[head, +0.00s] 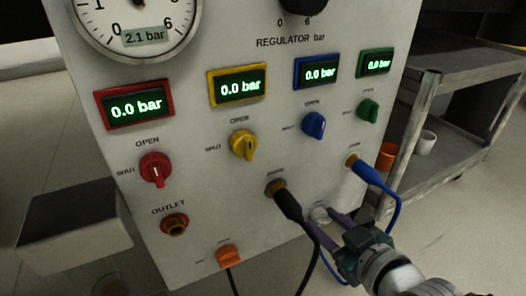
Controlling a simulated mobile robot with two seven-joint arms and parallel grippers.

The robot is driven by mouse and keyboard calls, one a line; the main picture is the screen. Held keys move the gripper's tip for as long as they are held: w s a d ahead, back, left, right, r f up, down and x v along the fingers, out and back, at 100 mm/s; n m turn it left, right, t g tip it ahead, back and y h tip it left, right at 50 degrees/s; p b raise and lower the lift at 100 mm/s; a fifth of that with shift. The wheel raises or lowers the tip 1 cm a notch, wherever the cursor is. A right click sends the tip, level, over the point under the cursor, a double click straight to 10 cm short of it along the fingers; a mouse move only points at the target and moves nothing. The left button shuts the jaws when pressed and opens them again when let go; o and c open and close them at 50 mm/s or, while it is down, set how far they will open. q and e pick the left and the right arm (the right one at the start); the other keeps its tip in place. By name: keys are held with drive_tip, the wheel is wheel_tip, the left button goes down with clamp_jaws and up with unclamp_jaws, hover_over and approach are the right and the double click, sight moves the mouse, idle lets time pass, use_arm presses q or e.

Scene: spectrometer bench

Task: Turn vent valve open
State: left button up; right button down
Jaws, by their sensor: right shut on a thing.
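The white panel (215,180) fills the middle of the head view. My right gripper (326,216) reaches in from the lower right and is shut on a small pale round knob or fitting (319,212) low on the panel's right side. The fingers partly hide it, so its turn angle cannot be told. An orange knob (228,256) sits at the panel's bottom; its label is too small to read. I cannot tell which of these is the vent valve. Red (156,169), yellow (243,145), blue (313,125) and green (368,110) knobs form a row above. My left gripper is not in view.
A black plug (284,200) and a blue plug (368,173) sit close to my right gripper, with cables hanging down. Displays above the knobs, including the red-framed one (135,106), read 0.0 bar. The gauge (142,37) reads 2.1 bar. A grey cart (440,110) stands right.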

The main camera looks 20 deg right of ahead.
drive_tip(key=m+y, duration=0.1)
drive_tip(key=m+b, duration=0.1)
drive_tip(key=shift+d+f+m+y, duration=0.1)
drive_tip(key=shift+d+m+y, duration=0.1)
drive_tip(key=shift+m+y, duration=0.15)
drive_tip(key=m+y+b, duration=0.2)
drive_tip(key=m, duration=0.1)
drive_tip(key=shift+d+b, duration=0.15)
drive_tip(key=shift+b, duration=0.15)
drive_tip(key=shift+m+y, duration=0.65)
drive_tip(key=shift+m, duration=0.1)
drive_tip(key=shift+m+y, duration=0.4)
drive_tip(key=shift+m, duration=0.2)
drive_tip(key=shift+c, duration=2.2)
unclamp_jaws()
